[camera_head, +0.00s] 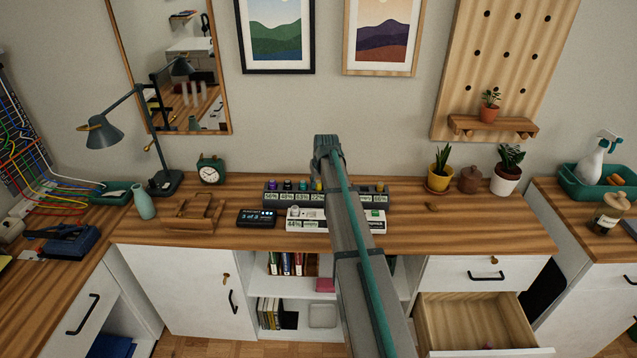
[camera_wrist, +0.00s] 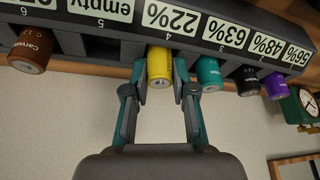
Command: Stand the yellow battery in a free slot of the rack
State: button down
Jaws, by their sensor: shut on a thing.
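The yellow battery (camera_wrist: 159,66) is between the fingers of my gripper (camera_wrist: 160,82), which is shut on it. The battery also shows as a small yellow top in the head view (camera_head: 318,186). It is upright at the dark grey rack (camera_wrist: 240,14), in line with the label reading 22%. I cannot tell whether it is fully seated. Beside it in the rack are a teal battery (camera_wrist: 208,75), a black one (camera_wrist: 248,81) and a purple one (camera_wrist: 275,84). A brown battery (camera_wrist: 30,54) stands on the other side, past a gap labelled empty.
In the head view, a white battery unit (camera_head: 306,225) stands in front of the rack, partly hidden by my arm. A small black display (camera_head: 257,218) is left of it. A green clock (camera_head: 210,169) stands behind. The desktop to the right (camera_head: 405,215) is mostly clear.

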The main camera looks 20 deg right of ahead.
jog(key=shift+s+f, duration=0.1)
jog(key=shift+f, duration=0.3)
jog(key=shift+s+a+f, duration=0.1)
jog(key=shift+s+f, duration=0.05)
jog(key=c, duration=0.9)
grip_release()
jog(key=shift+f, duration=0.1)
jog(key=shift+c, duration=0.2)
jog(key=shift+f, duration=0.2)
jog(key=shift+r, duration=0.2)
jog(key=shift+w+r, duration=0.2)
jog(key=shift+r, duration=0.35)
jog(key=b+v, duration=0.2)
jog(key=v, duration=1)
jog(key=shift+r, duration=0.25)
jog(key=shift+w, duration=0.1)
